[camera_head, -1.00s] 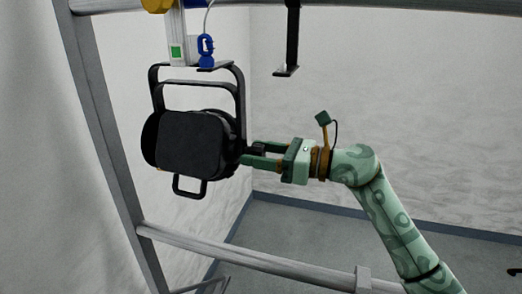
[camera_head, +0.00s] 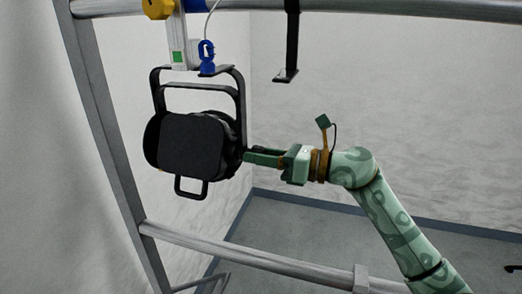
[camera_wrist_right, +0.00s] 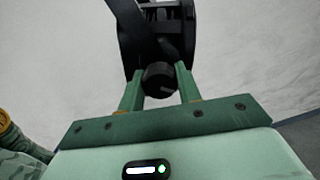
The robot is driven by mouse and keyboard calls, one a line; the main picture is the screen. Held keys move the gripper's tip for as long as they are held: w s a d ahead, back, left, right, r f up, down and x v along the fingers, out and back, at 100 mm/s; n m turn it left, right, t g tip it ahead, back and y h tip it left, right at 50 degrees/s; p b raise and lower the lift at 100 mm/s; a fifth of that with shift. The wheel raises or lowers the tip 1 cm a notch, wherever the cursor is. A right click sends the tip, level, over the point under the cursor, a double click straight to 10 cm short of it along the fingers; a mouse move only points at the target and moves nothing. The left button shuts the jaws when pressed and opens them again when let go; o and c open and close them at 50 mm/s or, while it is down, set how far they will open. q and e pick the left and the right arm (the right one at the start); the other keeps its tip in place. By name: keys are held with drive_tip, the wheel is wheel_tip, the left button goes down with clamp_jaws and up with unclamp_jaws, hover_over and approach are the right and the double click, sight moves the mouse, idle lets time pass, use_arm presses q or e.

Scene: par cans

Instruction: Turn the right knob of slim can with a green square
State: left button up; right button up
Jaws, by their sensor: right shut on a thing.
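The black slim can (camera_head: 193,146) hangs in its yoke (camera_head: 240,100) from a light-coloured bracket that bears a small green square (camera_head: 177,57). My right gripper (camera_head: 247,157) reaches in from the right to the can's right side. In the right wrist view the can (camera_wrist_right: 135,45) fills the top middle, and the round black right knob (camera_wrist_right: 160,76) sits between the two green fingers of my right gripper (camera_wrist_right: 160,80), which is shut on it. In the head view the fingers hide most of the knob. My left gripper is in neither view.
A metal rail (camera_head: 385,9) runs along the top and a lower rail (camera_head: 260,258) crosses below the can. A grey post (camera_head: 105,120) stands at the left. An empty black bracket (camera_head: 291,45) hangs to the right. A blue clip (camera_head: 207,58) is beside the green square.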

drive_tip(key=m+p, duration=0.3)
drive_tip(key=shift+r+m, duration=0.3)
drive_tip(key=m+p, duration=0.7)
drive_tip(key=shift+f+m+p, duration=0.2)
drive_tip(key=shift+m+p, duration=1.55)
drive_tip(key=shift+m, duration=0.55)
drive_tip(key=o, duration=1)
drive_tip(key=shift+f, duration=0.1)
drive_tip(key=b+v, duration=0.5)
drive_tip(key=v, duration=1.1)
drive_tip(key=shift+d, duration=0.2)
